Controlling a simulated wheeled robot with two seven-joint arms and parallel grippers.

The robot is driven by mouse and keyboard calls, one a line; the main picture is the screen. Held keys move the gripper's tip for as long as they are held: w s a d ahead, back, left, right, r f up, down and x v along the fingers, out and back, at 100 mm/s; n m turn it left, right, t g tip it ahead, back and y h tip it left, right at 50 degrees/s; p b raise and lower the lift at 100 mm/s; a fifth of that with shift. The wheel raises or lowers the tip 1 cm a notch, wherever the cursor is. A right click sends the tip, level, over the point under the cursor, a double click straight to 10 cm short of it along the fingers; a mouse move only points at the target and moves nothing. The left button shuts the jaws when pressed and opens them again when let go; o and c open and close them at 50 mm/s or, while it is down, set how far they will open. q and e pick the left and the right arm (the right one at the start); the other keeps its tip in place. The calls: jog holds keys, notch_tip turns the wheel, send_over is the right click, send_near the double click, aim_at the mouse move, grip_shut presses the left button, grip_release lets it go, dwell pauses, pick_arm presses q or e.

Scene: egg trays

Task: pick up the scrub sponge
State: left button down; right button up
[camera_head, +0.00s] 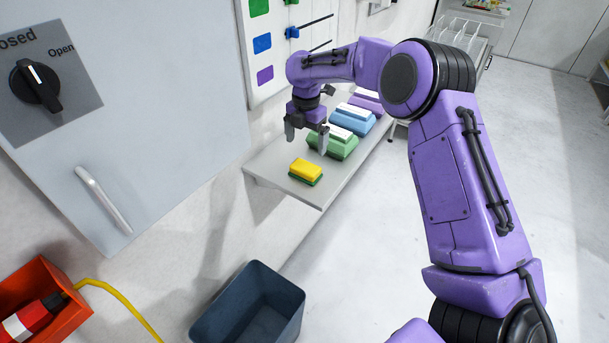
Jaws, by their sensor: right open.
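The scrub sponge (306,171), yellow on top with a green underside, lies flat near the front end of a narrow grey wall shelf (325,194). My right gripper (306,143) is above the shelf, with its two fingers pointing down and spread apart. It is open and empty, higher than the sponge and a little behind it in the picture. The fingers do not appear to touch the sponge. My left gripper is not in view.
Behind the sponge on the shelf are a green box (338,147), a blue box (357,122) and a purple box (366,101). A dark bin (292,326) stands below. A grey cabinet (190,110) is at left, and a red box (75,318) at lower left.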

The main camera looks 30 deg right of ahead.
aim_at(305, 166)
jog(key=f+p, duration=0.1)
jog(key=f, duration=0.4)
jog(key=f+p, duration=0.1)
jog(key=f, duration=0.1)
jog(key=shift+s+a+f+p, duration=0.15)
jog(key=shift+a+f+p, duration=0.1)
jog(key=shift+f+p, duration=0.1)
jog(key=shift+d+f, duration=0.1)
jog(key=shift+f, duration=0.15)
jog(key=c, duration=0.7)
